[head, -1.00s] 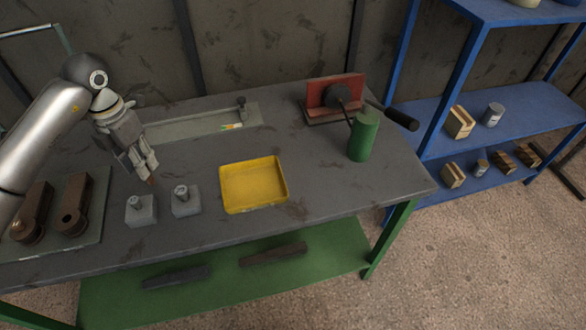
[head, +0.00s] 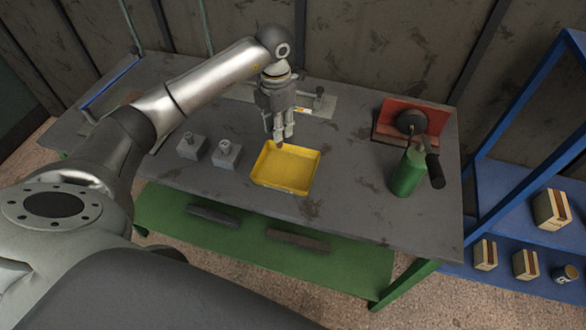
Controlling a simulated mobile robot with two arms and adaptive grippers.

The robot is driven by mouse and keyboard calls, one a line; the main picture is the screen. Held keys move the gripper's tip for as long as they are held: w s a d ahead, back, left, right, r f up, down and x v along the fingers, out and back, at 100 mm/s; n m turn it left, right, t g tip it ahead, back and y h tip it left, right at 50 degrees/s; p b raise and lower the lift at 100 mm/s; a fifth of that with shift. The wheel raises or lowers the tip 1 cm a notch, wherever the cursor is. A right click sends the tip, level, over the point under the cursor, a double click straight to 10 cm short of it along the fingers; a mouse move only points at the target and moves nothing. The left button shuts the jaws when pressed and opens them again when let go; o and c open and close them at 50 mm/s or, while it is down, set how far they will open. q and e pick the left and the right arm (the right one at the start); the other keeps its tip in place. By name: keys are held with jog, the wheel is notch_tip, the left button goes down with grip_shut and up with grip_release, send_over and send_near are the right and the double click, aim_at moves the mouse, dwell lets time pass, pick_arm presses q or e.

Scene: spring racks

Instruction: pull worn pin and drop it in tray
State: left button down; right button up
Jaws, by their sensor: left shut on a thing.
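The yellow tray (head: 272,181) lies on the grey workbench and looks empty. My left gripper (head: 279,136) points down over the tray's back edge, shut on a small brownish pin (head: 280,144) whose tip just shows below the fingers. Most of the pin is hidden by the fingers. I cannot tell the exact height of the pin above the tray. My right gripper is not in view.
Two grey blocks with upright pins, one (head: 192,147) and another (head: 226,154), stand left of the tray. A green bottle (head: 408,172) and a red-backed fixture (head: 391,124) stand at the right. A blue shelf (head: 520,210) is beyond the bench.

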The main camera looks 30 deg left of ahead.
aim_at(280, 146)
pick_arm(q)
notch_tip(280, 146, down, 4)
jog(key=shift+r+b, duration=0.2)
jog(key=shift+b, duration=0.7)
jog(key=shift+d+f, duration=0.1)
jog(key=shift+f, duration=0.25)
jog(key=shift+f+b, duration=0.25)
jog(key=shift+b, duration=0.1)
jog(key=c, duration=1.1)
grip_release()
jog(key=shift+r, duration=0.5)
notch_tip(280, 146, up, 11)
jog(key=shift+r, duration=0.1)
